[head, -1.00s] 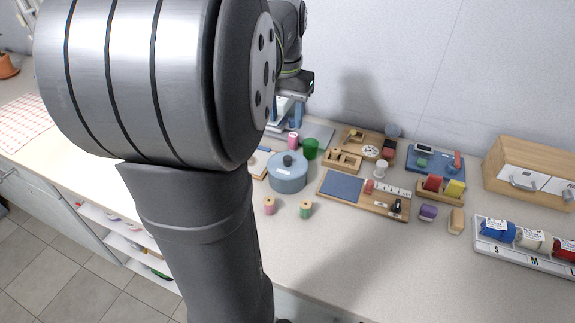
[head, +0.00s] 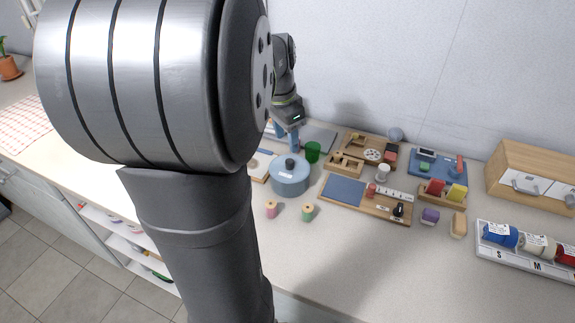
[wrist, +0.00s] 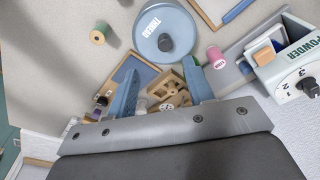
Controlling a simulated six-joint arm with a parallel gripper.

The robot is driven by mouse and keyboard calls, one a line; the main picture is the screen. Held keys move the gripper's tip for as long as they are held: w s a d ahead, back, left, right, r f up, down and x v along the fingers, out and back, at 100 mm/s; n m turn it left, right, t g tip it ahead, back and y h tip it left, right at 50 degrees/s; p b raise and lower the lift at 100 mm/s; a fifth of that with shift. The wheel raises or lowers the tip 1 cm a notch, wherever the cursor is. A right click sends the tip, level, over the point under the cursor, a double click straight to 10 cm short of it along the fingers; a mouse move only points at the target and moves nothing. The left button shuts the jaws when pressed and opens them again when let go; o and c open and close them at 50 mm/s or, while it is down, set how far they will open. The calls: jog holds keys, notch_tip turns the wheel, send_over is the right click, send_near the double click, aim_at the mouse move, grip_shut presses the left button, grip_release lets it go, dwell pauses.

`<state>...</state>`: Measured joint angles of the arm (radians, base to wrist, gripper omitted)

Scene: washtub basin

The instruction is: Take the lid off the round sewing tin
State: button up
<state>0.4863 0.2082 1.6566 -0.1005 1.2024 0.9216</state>
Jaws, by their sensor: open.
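The round sewing tin (head: 289,182) is blue-grey and stands on the counter with its lid on. A dark round knob (head: 290,163) sits at the lid's centre. In the wrist view the lid (wrist: 150,24), with "THREAD" lettering, is at the top centre, and its knob (wrist: 165,42) shows. My gripper (head: 290,138) is behind the tin in the head view, above the counter. In the wrist view my gripper's (wrist: 160,88) two blue fingers are spread apart with nothing held between them. The lid lies beyond the fingertips, apart from them.
A green cup (head: 312,151) stands right behind the tin. Pink (head: 271,209) and green (head: 307,213) spools stand in front. A wooden board with a blue pad (head: 345,190) lies to the right. The front counter is largely clear.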

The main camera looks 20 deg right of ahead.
aim_at(290, 161)
jog(key=f, duration=0.3)
jog(key=shift+w+d+f, duration=0.1)
jog(key=shift+d+f, duration=0.15)
jog(key=shift+f, duration=0.15)
jog(key=f, duration=0.3)
jog(key=w+f, duration=0.1)
jog(key=f, duration=0.1)
jog(key=shift+d, duration=0.4)
jog(key=shift+c, duration=0.2)
grip_shut()
